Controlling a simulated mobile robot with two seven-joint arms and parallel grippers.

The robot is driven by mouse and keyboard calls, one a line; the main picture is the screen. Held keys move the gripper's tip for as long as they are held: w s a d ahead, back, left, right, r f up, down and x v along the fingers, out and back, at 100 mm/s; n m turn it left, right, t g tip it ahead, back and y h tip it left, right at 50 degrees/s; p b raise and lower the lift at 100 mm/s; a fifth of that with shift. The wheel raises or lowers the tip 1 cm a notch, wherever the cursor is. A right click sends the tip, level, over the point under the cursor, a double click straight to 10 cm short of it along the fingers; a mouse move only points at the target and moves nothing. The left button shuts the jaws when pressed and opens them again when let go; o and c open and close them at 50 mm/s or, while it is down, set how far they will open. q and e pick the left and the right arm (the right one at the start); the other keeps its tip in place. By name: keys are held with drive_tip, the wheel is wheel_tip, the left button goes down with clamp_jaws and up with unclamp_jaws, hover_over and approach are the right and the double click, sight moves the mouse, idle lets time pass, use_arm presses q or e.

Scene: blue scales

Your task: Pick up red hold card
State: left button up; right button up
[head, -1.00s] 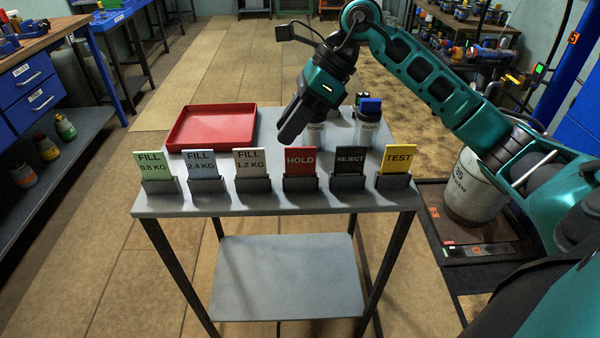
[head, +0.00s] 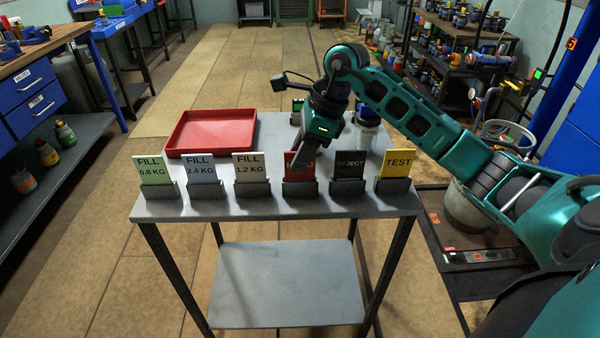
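The red HOLD card (head: 293,171) stands upright in a dark holder (head: 299,188) on the front part of the grey table, fourth from the left in the row. My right gripper (head: 300,164) hangs above and just behind the card, pointing down, and overlaps the card's upper right part in the head view. Its fingers are dark and seen from one side; the gap between them cannot be made out, and I cannot tell whether they touch the card. My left gripper is not in view.
Green, blue-grey and beige FILL cards (head: 248,166) stand to the left of it. The black REJECT card (head: 350,164) and yellow TEST card (head: 397,162) stand to the right. A red tray (head: 212,133) lies behind. Bottles (head: 367,125) stand at the back right.

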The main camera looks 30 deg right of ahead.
drive_tip(key=shift+x, duration=1.2)
clamp_jaws()
